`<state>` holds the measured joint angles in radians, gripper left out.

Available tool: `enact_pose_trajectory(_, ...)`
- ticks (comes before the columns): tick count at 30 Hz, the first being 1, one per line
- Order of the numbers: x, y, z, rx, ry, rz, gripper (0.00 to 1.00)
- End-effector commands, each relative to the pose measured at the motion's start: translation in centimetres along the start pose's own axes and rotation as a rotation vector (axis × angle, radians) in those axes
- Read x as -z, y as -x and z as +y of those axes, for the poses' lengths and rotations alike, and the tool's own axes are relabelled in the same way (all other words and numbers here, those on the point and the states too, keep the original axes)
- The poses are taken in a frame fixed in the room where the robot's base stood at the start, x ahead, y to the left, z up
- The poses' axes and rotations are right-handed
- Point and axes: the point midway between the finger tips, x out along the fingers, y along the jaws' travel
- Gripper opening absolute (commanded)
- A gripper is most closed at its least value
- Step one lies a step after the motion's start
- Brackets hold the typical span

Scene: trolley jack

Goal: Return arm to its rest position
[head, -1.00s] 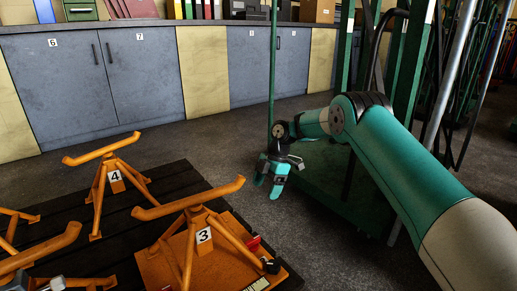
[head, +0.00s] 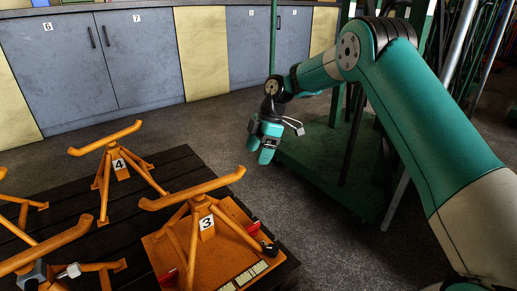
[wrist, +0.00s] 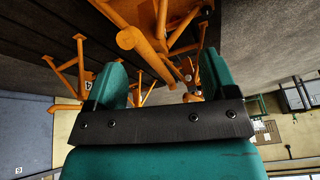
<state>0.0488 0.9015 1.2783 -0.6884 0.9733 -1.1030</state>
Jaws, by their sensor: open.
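My gripper (head: 268,155) hangs at the end of my teal arm, right of the middle in the head view. It points down over the dark floor, apart from the orange stands. In the wrist view my gripper (wrist: 165,85) shows its two teal fingers spread apart with nothing held between them. The orange stand marked 3 (head: 192,188) is to its lower left, and the orange stand marked 4 (head: 105,150) is farther left. Orange stand parts (wrist: 150,30) also show beyond the fingers in the wrist view.
The stands are on a dark slatted platform (head: 175,165). A green metal frame with a base plate (head: 325,165) stands right behind my gripper. Grey cabinets (head: 150,65) line the back. Open floor (head: 215,130) lies between platform and cabinets.

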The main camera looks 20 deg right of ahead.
Motion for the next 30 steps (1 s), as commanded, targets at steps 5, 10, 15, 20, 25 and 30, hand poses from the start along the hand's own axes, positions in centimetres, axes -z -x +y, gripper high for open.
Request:
enact_pose_trajectory(5,0.0,0.0,0.0,0.000,0.000,0.000,0.79)
enact_pose_trajectory(10,0.3,0.4,-0.2,-0.002,-0.007,0.000,0.79)
enact_pose_trajectory(15,4.2,4.1,-3.5,-0.015,-0.114,-0.002,0.79)
enact_pose_trajectory(20,9.9,9.0,-11.2,-0.036,-0.334,0.001,0.79)
enact_pose_trajectory(25,13.7,12.1,-20.9,-0.060,-0.575,0.010,0.79)
enact_pose_trajectory(30,14.9,13.0,-28.8,-0.077,-0.761,0.020,0.79)
